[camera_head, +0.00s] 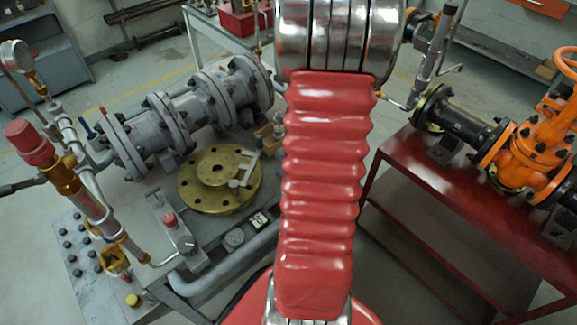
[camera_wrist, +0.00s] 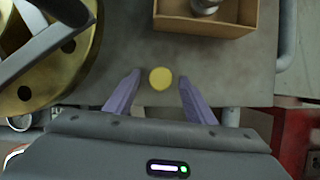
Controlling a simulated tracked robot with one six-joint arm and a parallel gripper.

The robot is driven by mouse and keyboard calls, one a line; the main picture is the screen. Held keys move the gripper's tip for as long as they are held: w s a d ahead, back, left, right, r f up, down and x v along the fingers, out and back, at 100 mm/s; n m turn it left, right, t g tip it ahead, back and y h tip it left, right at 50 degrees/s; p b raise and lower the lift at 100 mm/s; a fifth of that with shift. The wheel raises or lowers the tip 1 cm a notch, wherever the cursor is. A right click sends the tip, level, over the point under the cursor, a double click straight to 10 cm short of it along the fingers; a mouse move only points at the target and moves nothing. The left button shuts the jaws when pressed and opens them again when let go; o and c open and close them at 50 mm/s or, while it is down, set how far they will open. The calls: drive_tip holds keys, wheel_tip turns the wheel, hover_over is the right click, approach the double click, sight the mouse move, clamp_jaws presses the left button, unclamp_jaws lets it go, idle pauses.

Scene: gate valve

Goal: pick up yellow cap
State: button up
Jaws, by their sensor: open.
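The yellow cap (camera_wrist: 160,78) is a small round disc on the grey bench top in the wrist view. My gripper (camera_wrist: 159,82) is open, with one purple finger on each side of the cap and visible gaps between. The cap lies level with the fingertips in the picture; I cannot tell how far above the bench they are. In the head view my red-sleeved arm covers this spot, so neither cap nor gripper shows there.
A brass flange (camera_wrist: 50,68) with a dark bar across it lies left of the cap. A cardboard box (camera_wrist: 205,25) holding a metal part stands just beyond it. The bench edge and a grey pipe (camera_wrist: 285,35) are at the right. A red bench (camera_head: 455,200) carries an orange valve.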

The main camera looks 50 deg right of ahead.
drive_tip(key=c, duration=1.1)
drive_tip(key=shift+r, duration=0.1)
wheel_tip(320, 180, up, 10)
idle(0.6)
drive_tip(key=shift+s, duration=0.1)
idle(0.5)
